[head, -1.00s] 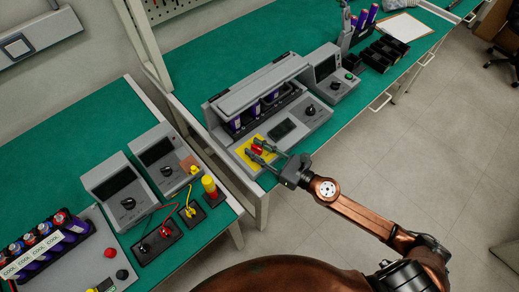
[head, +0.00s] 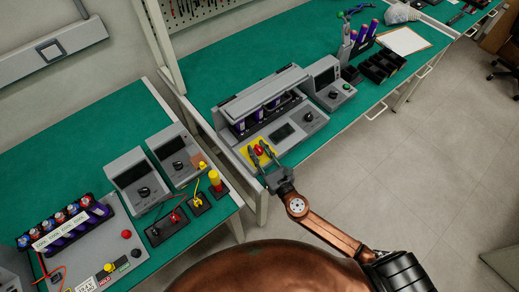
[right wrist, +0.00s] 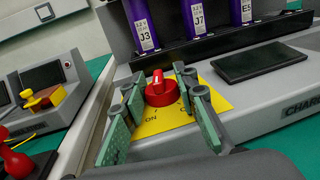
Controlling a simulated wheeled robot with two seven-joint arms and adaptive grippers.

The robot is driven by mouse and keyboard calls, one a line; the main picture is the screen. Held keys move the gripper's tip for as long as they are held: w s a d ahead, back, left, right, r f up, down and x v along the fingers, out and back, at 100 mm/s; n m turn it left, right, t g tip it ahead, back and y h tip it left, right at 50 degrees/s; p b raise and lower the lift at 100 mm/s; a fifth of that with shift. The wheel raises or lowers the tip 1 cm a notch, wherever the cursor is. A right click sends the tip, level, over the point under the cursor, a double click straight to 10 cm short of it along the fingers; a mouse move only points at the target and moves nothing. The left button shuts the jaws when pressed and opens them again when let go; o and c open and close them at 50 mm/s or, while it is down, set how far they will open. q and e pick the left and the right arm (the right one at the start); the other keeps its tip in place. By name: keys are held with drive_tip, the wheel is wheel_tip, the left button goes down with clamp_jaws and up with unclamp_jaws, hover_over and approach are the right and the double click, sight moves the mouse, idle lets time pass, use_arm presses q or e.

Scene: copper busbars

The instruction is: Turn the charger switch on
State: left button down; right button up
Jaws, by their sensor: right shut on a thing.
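The charger (head: 295,135) is a grey unit on the green bench, with purple batteries under its raised bar. Its switch is a red round knob (head: 259,149) on a yellow plate at the charger's left front. In the right wrist view the red knob (right wrist: 159,90) shows a white mark at its top, and "ON" is printed on the yellow plate (right wrist: 181,119) below it. My right gripper (head: 261,151) has one finger on each side of the knob and is shut on it. The fingers (right wrist: 157,84) also show in the right wrist view. My left gripper is out of view.
A grey meter box (head: 328,84) stands right of the charger. A separate bench at left holds two more meter boxes (head: 139,185), yellow and red plugs, and a battery tray (head: 75,270). A gap separates the benches. Open floor lies to the right.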

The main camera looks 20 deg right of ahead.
drive_tip(key=m+h+p, duration=0.2)
drive_tip(key=h, duration=0.1)
drive_tip(key=shift+a+r, duration=0.1)
drive_tip(key=shift+r, duration=0.2)
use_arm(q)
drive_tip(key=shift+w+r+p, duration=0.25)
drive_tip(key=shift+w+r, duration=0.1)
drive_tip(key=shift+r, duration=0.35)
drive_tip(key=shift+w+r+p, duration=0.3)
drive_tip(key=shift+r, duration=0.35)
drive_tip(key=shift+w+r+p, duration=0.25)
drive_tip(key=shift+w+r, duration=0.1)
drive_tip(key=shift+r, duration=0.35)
use_arm(e)
drive_tip(key=shift+f+m+h, duration=0.2)
drive_tip(key=shift+m+h, duration=0.9)
drive_tip(key=shift+h, duration=0.7)
drive_tip(key=o, duration=1.1)
drive_tip(key=shift+f, duration=0.1)
drive_tip(key=shift+o, duration=0.2)
